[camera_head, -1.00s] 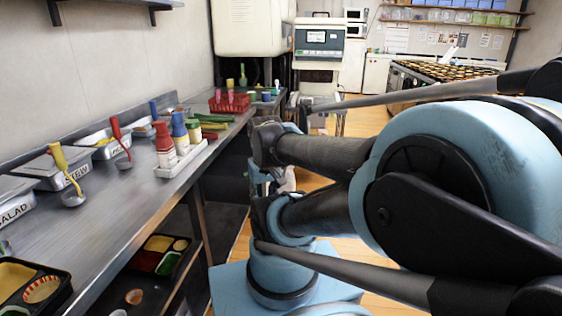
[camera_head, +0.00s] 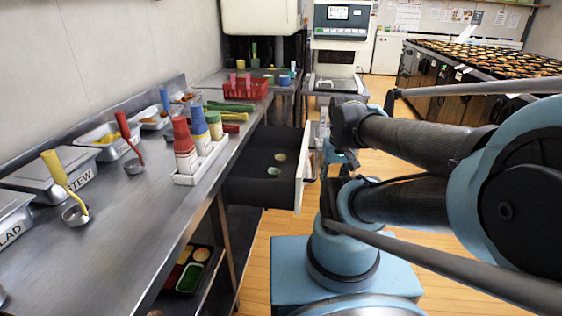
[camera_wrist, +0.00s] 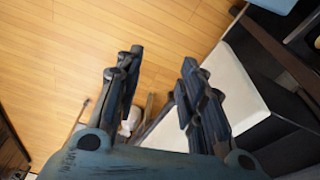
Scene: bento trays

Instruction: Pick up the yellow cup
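I cannot pick out a yellow cup for certain. Two small pale cups, one yellowish (camera_head: 280,157) and one greenish (camera_head: 274,170), lie in an open dark drawer (camera_head: 262,140) in the head view. My gripper is open and empty in the wrist view (camera_wrist: 158,92), its two fingers well apart above the floor. The drawer's white front (camera_head: 301,180) also shows in the wrist view (camera_wrist: 235,85), just right of the fingers. In the head view my gripper is small and partly hidden by my arm, to the right of the drawer.
A steel counter (camera_head: 130,215) runs along the left with lidded containers and ladles. Bottles stand in a white holder (camera_head: 202,160), beyond them a red basket (camera_head: 238,89). A black tray (camera_head: 202,252) sits on the lower shelf. The wooden floor (camera_head: 258,262) is clear.

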